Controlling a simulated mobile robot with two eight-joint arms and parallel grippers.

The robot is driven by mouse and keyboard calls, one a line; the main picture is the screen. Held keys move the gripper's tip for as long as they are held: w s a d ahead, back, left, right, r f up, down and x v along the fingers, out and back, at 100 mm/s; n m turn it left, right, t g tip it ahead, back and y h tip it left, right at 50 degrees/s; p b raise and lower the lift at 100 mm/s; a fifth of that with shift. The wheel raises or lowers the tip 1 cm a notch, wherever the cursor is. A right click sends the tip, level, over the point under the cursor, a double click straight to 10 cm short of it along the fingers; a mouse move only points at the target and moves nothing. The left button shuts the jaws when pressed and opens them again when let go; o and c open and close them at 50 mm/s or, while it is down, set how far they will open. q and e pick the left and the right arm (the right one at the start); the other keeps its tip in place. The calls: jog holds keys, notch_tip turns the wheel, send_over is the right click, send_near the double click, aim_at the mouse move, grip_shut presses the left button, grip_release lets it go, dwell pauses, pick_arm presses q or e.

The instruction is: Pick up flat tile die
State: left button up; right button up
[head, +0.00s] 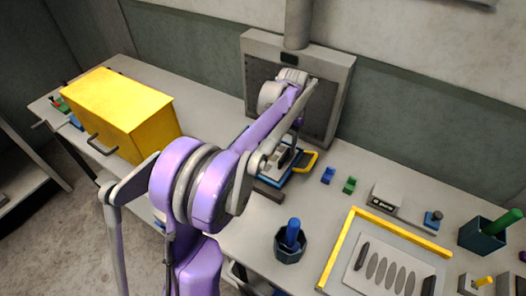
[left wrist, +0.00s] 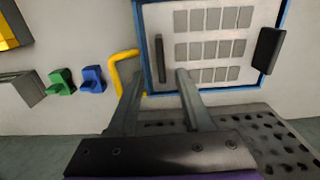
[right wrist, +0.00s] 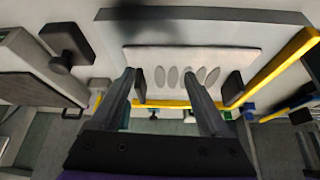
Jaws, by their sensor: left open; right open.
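The flat tile die is a pale plate with rows of grey rectangular tiles (left wrist: 222,47) in the left wrist view. It has a dark bar handle (left wrist: 159,48) on its left side and a dark block (left wrist: 268,50) on its right. It lies inside a blue-edged frame (left wrist: 142,30). My left gripper (left wrist: 158,66) is open, with its fingertips either side of the bar handle; whether they touch it I cannot tell. In the head view my left arm partly covers the die. My right gripper (right wrist: 158,73) is open and empty near a plate with oval slots (right wrist: 172,57).
A yellow handle (left wrist: 117,75) sticks out beside the frame, near blue (left wrist: 93,80) and green (left wrist: 61,82) blocks. A yellow box (head: 110,105) stands at the left. A grey press (head: 335,75) stands behind my left arm. A dark cup (head: 290,247) stands near the front edge.

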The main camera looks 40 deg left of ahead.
aim_at(284, 154)
pick_arm(q)
notch_tip(284, 154, down, 7)
jog(key=shift+s+a, duration=0.1)
jog(key=shift+s, duration=0.05)
grip_shut()
dwell(0.5)
dwell(1.1)
